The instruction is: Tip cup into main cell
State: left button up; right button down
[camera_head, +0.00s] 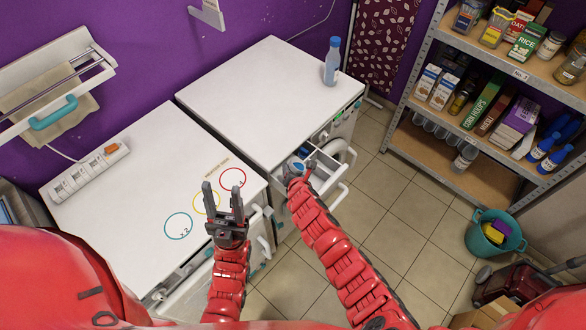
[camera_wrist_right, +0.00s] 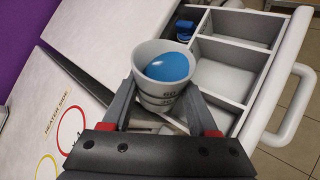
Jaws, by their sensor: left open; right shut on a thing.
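My right gripper (camera_head: 297,170) is shut on a small white cup with dark markings, seen in the right wrist view (camera_wrist_right: 158,96). The cup is roughly upright and holds something blue (camera_wrist_right: 167,67). It is at the near left side of the open drawer (camera_head: 330,171), which is divided into several cells. In the right wrist view, a middle cell (camera_wrist_right: 222,82) and an upper cell (camera_wrist_right: 240,28) look empty. A blue item (camera_wrist_right: 184,29) lies in a narrow cell at upper left. Cup and fingers hide part of the drawer. My left gripper (camera_head: 223,196) is open and empty over the left machine.
A blue bottle (camera_head: 332,62) stands on the right white machine (camera_head: 270,85). The left machine top has coloured circles (camera_head: 178,226) and a white strip (camera_head: 88,172). A stocked shelf (camera_head: 480,135) and teal bucket (camera_head: 492,234) stand right. Floor between is clear.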

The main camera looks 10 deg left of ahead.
jog(key=shift+r+m+y+p, duration=0.2)
jog(key=shift+m+y+p, duration=0.1)
jog(key=shift+p, duration=1.45)
jog(key=shift+g+p, duration=0.3)
jog(key=shift+p, duration=0.05)
jog(key=shift+f, duration=0.15)
jog(key=shift+f+b, duration=0.1)
jog(key=shift+b, duration=0.3)
jog(key=shift+d+y+b, duration=0.1)
jog(key=shift+y+b, duration=0.2)
jog(key=shift+b, duration=0.1)
